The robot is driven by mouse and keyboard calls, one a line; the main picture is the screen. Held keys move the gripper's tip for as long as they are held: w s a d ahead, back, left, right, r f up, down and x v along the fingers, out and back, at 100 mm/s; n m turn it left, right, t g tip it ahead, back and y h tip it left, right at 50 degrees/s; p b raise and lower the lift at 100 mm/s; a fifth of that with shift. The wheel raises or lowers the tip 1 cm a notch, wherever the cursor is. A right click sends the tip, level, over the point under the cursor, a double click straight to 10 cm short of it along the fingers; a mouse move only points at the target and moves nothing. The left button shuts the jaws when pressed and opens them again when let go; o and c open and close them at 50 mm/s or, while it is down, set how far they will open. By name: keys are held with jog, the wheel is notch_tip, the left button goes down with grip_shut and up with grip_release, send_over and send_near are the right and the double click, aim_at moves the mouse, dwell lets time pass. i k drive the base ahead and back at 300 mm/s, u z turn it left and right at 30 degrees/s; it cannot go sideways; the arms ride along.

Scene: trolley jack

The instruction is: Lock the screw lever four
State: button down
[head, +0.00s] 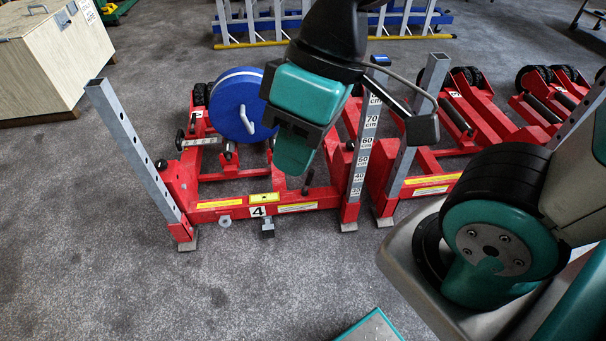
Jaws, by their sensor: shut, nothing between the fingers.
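A red trolley jack frame (208,214) bearing the number 4 label (258,211) stands on the grey floor in the middle of the head view. A small dark lever (308,181) sticks up behind its front bar, and a dark block-shaped part (267,230) hangs below the label. I cannot tell for sure which part is screw lever four. My gripper (294,155) is shut and empty, pointing down above the frame and hiding part of it. It looks apart from the lever, though the depth is hard to judge.
More red jacks (470,112) stand at right. A wooden chest (50,60) is at upper left. The front left floor is clear.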

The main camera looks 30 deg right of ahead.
aim_at(312, 172)
jog(key=z, duration=0.15)
jog(key=i, duration=1.15)
jog(key=z, duration=0.15)
